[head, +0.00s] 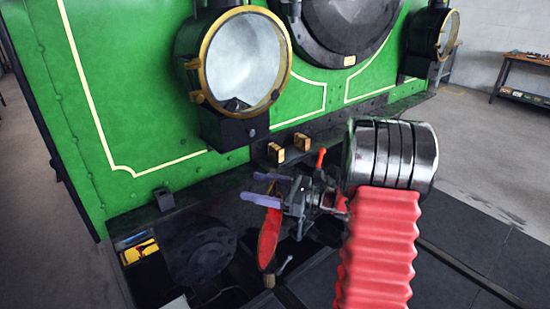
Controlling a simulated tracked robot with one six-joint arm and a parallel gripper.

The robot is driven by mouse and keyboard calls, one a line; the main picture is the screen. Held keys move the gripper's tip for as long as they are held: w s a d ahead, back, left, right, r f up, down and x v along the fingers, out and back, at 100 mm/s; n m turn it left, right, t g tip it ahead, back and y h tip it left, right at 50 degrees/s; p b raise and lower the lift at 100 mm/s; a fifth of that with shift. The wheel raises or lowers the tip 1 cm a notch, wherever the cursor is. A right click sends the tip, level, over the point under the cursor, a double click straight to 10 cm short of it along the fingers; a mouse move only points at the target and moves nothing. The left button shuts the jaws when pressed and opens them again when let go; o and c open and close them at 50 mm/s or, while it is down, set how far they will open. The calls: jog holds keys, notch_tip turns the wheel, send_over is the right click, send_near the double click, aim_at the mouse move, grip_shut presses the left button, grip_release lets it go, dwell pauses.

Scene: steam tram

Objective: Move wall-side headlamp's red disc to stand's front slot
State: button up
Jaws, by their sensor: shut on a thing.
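My gripper (250,187), with two pale purple fingers, is shut on a red disc (268,240) below the left headlamp. The disc shows as a narrow upright oval hanging below the fingers, and the near finger crosses its top. A small tan knob shows at its lower end. The left headlamp (243,62) has a brass rim and a pale lens with no red over it.
The green tram front (130,90) fills the back, with a dark buffer beam (205,178) along its foot. Two small brass blocks (289,147) stick up from the beam behind my gripper. A workbench (521,77) stands far right, with open floor before it.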

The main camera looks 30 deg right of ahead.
jog(key=s+a+f+n+g+y, duration=0.2)
jog(key=s+a+f+g+y, duration=0.1)
jog(key=a+f, duration=1.4)
notch_tip(320, 180, down, 3)
jog(key=shift+r+n, duration=0.1)
jog(key=shift+n, duration=0.3)
